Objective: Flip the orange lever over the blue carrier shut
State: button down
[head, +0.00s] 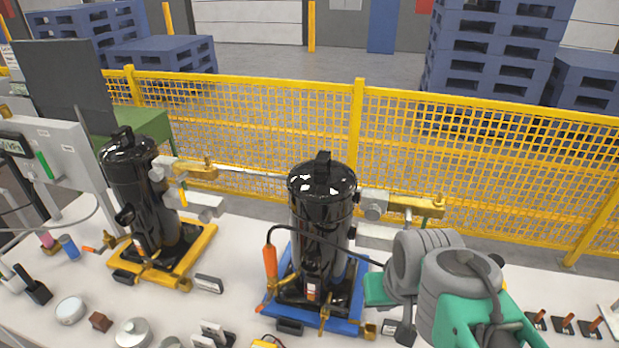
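The blue carrier (346,326) lies on the white table and bears a black upright compressor tank (321,215). At its left front is a small lever with an orange tip (262,308), next to brass-coloured clamp parts. An upright orange handle (270,264) with a black cable stands just above this; I cannot tell whether it joins the lever. My arm, grey and green (462,290), comes in from the lower right. Its end is right of the blue carrier, apart from the orange parts. My gripper's fingers cannot be made out there.
A yellow carrier (203,245) with a similar black tank (140,190) stands at left. Brass-ended pipe fittings (425,208) stick out right of the blue carrier's tank. Small parts, including a round metal lid (134,333), line the front. A yellow mesh fence (300,130) stands behind.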

aim_at(271, 293)
jog(key=k, duration=1.35)
jog(key=u, duration=0.35)
jog(key=i, duration=0.45)
jog(key=u, duration=1.05)
jog(key=i, duration=1.2)
jog(key=z, duration=0.2)
